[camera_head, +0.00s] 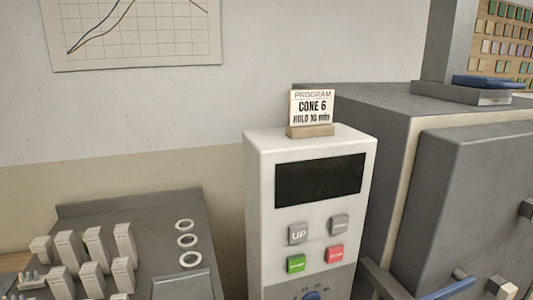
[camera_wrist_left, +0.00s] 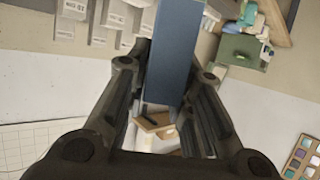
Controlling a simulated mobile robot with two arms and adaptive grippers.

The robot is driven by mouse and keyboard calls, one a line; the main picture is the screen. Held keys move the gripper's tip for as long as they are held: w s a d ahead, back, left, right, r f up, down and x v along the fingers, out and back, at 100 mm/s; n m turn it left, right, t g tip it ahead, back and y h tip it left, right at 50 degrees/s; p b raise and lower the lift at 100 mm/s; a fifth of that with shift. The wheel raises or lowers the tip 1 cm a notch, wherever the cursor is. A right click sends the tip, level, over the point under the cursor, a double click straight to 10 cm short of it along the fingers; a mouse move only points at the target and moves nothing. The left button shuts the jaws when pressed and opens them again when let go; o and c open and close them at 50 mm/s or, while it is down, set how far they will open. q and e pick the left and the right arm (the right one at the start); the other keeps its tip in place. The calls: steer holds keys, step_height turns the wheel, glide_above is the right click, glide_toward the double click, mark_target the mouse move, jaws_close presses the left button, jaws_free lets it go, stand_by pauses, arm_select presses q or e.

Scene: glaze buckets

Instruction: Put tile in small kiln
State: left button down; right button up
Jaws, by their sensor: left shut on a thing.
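My left gripper (camera_wrist_left: 168,78) is shut on a long flat blue piece (camera_wrist_left: 175,50), which looks like the tile; it sits between the two dark fingers in the left wrist view. Its far end runs out of the top of that view. My left gripper does not show in the head view. My right gripper is in neither view. A grey kiln (camera_head: 475,190) with a closed-looking front stands at the right of the head view; I cannot tell whether it is the small kiln.
A white control panel (camera_head: 315,220) with a dark screen and coloured buttons stands left of the kiln, with a "CONE 6" card (camera_head: 312,108) on top. White blocks and rings stand on a grey surface (camera_head: 150,215) at lower left. A blue item (camera_head: 490,82) lies above the kiln.

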arm_select(q)
steer(key=d+f+b, duration=0.2)
steer(key=d+f, duration=0.1)
steer(key=d, duration=0.4)
steer(key=d+f+b, duration=0.2)
steer(key=d+f, duration=0.2)
steer(key=d, duration=0.4)
steer(key=shift+w+d, duration=0.2)
steer(key=shift+r, duration=0.1)
